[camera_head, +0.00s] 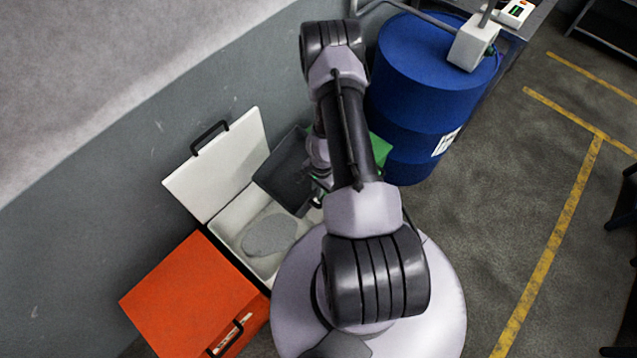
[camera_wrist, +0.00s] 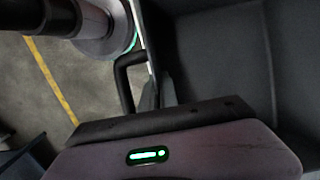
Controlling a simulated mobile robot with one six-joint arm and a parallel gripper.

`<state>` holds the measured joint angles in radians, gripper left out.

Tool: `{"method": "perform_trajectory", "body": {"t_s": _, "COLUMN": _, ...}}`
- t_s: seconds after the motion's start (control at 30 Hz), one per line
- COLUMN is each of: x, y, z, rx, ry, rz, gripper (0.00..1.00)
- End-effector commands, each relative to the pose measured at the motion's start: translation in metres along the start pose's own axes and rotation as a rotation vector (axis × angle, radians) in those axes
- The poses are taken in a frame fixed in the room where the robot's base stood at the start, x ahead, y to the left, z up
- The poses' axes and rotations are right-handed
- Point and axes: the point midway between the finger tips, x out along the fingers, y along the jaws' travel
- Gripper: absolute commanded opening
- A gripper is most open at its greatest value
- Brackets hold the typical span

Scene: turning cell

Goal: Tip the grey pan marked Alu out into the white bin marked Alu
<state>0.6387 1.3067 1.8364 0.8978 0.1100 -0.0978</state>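The grey pan (camera_head: 283,172) is held up, steeply tilted, at the right of the open white bin (camera_head: 229,224). The bin's lid (camera_head: 220,165) stands raised against the wall side. A light grey heap (camera_head: 268,235) lies on the bin's floor. In the wrist view the pan's inside (camera_wrist: 225,60) looks dark and bare where it shows. My gripper (camera_wrist: 158,92) is shut on the pan at its rim, beside the black handle (camera_wrist: 124,82). In the head view my arm mostly hides the gripper (camera_head: 318,187). I cannot read an Alu mark on either.
An orange-lidded bin (camera_head: 190,290) stands closed in front of the white one. A blue drum (camera_head: 425,95) stands close behind my arm, with a green thing (camera_head: 381,150) partly hidden beside it. The wall bounds the left. Open floor lies right, with yellow lines.

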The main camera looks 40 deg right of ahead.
Motion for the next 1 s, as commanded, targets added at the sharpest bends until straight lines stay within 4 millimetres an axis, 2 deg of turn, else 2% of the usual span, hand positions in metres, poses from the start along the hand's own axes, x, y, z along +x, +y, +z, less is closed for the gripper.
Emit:
{"method": "perform_trajectory", "body": {"t_s": 0.03, "x": -0.007, "y": 0.001, "z": 0.001, "rx": 0.001, "ry": -0.01, "rz": 0.001, "gripper": 0.0}}
{"method": "perform_trajectory", "body": {"t_s": 0.23, "x": -0.004, "y": 0.005, "z": 0.003, "rx": 0.002, "ry": -0.057, "rz": 0.007, "gripper": 0.0}}
{"method": "perform_trajectory", "body": {"t_s": 0.3, "x": 0.017, "y": 0.002, "z": -0.002, "rx": 0.004, "ry": -0.135, "rz": -0.003, "gripper": 0.0}}
{"method": "perform_trajectory", "body": {"t_s": 0.4, "x": 0.022, "y": 0.003, "z": 0.0, "rx": 0.004, "ry": -0.211, "rz": 0.003, "gripper": 0.0}}
{"method": "perform_trajectory", "body": {"t_s": 0.6, "x": 0.022, "y": 0.004, "z": 0.001, "rx": 0.003, "ry": -0.282, "rz": 0.005, "gripper": 0.0}}
{"method": "perform_trajectory", "body": {"t_s": 1.0, "x": 0.019, "y": 0.004, "z": 0.001, "rx": 0.002, "ry": -0.294, "rz": 0.006, "gripper": 0.0}}
